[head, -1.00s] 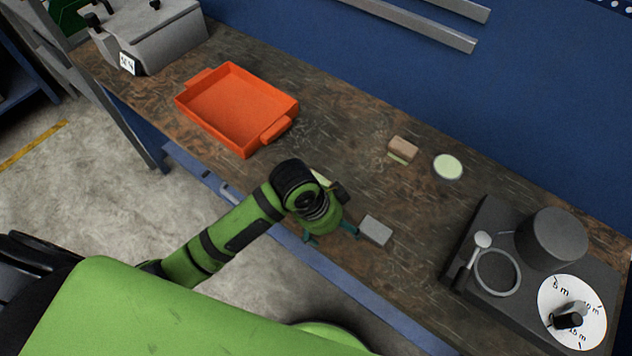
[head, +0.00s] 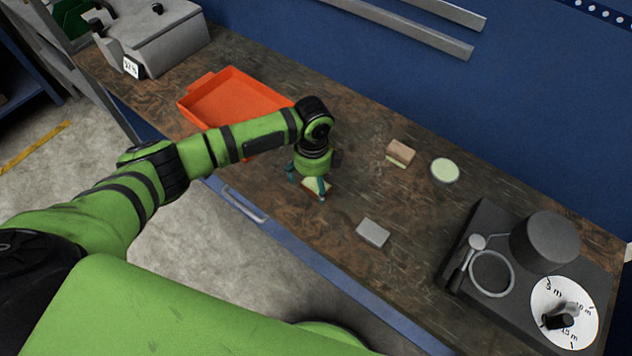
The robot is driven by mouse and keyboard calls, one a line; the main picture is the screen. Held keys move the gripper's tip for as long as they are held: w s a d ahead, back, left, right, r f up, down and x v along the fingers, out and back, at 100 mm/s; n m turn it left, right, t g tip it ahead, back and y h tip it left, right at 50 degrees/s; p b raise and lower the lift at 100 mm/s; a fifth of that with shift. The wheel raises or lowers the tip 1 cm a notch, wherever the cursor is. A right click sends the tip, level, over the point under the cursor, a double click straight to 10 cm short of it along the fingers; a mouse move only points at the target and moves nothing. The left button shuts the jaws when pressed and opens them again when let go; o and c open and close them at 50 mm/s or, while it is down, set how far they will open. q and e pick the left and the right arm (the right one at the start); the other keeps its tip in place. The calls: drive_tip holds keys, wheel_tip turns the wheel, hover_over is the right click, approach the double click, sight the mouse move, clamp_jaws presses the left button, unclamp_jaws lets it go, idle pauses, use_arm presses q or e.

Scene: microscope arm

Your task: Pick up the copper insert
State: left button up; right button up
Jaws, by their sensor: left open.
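My left gripper (head: 307,181) is open and points down over the workbench, left of the middle. Its teal fingertips are on either side of a small block (head: 313,187) with a pale top and a reddish-brown edge, partly hidden by the gripper. I cannot tell whether the fingers touch it. A copper-brown block (head: 402,150) with a pale green lower edge lies apart, farther back to the right. I cannot tell for certain which of the two is the copper insert. My right gripper is out of view.
A grey block (head: 373,232) and a pale green round disc (head: 445,170) lie on the workbench (head: 290,85). An orange tray (head: 228,92) stands behind my left arm. A dark device with a cylinder (head: 545,240) and dial is at right. A grey machine (head: 160,35) stands at far left.

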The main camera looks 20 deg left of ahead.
sight(316, 186)
use_arm(q)
drive_tip(key=shift+f, duration=1.3)
drive_tip(key=c, duration=1.8)
drive_tip(key=shift+r, duration=0.1)
